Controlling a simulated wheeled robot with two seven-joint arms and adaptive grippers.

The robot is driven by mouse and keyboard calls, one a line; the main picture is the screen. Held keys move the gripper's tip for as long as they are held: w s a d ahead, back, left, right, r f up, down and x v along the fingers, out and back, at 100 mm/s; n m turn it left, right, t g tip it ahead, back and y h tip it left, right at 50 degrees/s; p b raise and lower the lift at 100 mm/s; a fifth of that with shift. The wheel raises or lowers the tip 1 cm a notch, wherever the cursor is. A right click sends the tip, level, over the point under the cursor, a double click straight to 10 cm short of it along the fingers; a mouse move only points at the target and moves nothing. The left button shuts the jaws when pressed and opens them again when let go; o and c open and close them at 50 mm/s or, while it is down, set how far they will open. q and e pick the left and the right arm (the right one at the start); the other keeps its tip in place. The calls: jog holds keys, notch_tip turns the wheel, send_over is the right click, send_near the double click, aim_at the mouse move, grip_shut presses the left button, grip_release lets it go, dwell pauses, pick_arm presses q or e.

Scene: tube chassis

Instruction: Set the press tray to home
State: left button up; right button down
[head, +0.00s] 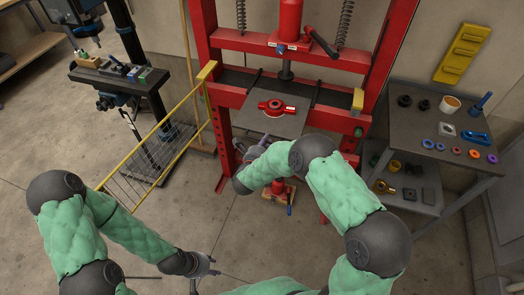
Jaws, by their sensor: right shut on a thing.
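The press tray (290,126) is a flat grey plate in the red press, below the ram. A red part (274,107) with a pale round centre sits on it. My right gripper (259,147) is at the tray's front edge, shut on what appears to be the tray. My forearm and wrist partly hide the grip and the space below. My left gripper (205,276) is low over the floor at the bottom of the picture, away from the press, with its fingers apart and empty.
A yellow mesh guard (160,150) stands open left of the press. A grey cart (412,128) with rings, cups and a blue tool stands at the right. A dark stand (122,75) with small blocks is at the left. A red jack (280,190) stands low under the press.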

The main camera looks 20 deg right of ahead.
jog(key=r+b+x, duration=0.1)
jog(key=b+x, duration=0.1)
jog(key=x, duration=0.3)
jog(key=r+b+x, duration=0.1)
jog(key=b+x, duration=0.1)
jog(key=x, duration=0.4)
jog(key=r+b+x, duration=0.1)
jog(key=b+x, duration=0.1)
jog(key=x, duration=0.3)
jog(key=shift+w+d+b, duration=0.3)
jog(key=shift+w+b, duration=0.1)
jog(key=shift+w, duration=0.05)
jog(key=shift+w+d, duration=0.35)
jog(key=shift+w, duration=0.1)
jog(key=shift+r, duration=0.25)
jog(key=c, duration=1.4)
grip_release()
jog(key=shift+w+d, duration=0.1)
jog(key=shift+o, duration=1.1)
jog(key=shift+w, duration=0.1)
jog(key=shift+f, duration=0.1)
